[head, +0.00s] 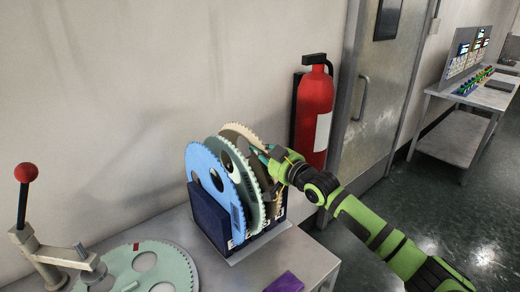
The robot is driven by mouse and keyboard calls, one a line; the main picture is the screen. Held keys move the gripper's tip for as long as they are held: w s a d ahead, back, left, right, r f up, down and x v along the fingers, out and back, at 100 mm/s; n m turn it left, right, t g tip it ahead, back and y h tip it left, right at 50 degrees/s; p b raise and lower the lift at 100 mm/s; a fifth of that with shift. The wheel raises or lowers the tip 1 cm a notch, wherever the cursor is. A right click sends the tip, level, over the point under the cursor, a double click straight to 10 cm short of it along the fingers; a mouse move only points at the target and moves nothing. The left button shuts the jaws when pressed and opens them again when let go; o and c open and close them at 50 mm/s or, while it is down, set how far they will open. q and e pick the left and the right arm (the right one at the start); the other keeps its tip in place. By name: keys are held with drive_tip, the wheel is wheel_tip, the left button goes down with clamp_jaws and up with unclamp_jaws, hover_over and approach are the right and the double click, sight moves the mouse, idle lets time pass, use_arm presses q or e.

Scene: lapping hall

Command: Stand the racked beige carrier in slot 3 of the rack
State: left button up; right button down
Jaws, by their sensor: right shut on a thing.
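A dark blue rack (207,219) stands on the table with white markings along its front base, too small to read surely. Toothed disc carriers stand upright in it side by side: a light blue one (203,167) at the left, a pale green one (236,170) in the middle, and the beige carrier (236,129) at the right, partly hidden behind the green one and my gripper. My right gripper (266,159) is shut on the right edge of the beige carrier. I cannot tell which numbered slot the beige carrier is over, or whether it is seated. My left gripper is out of view.
A pale green toothed disc (142,269) lies flat beside a lever post with a red knob (26,173). A purple item (284,283) lies at the table's front. A red fire extinguisher (314,105) hangs on the wall behind my right arm.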

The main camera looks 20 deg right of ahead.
drive_tip(key=shift+f+b, duration=0.75)
drive_tip(key=shift+f, duration=0.2)
drive_tip(key=c, duration=1.3)
unclamp_jaws()
drive_tip(key=v, duration=1.2)
drive_tip(key=shift+s+f, duration=0.1)
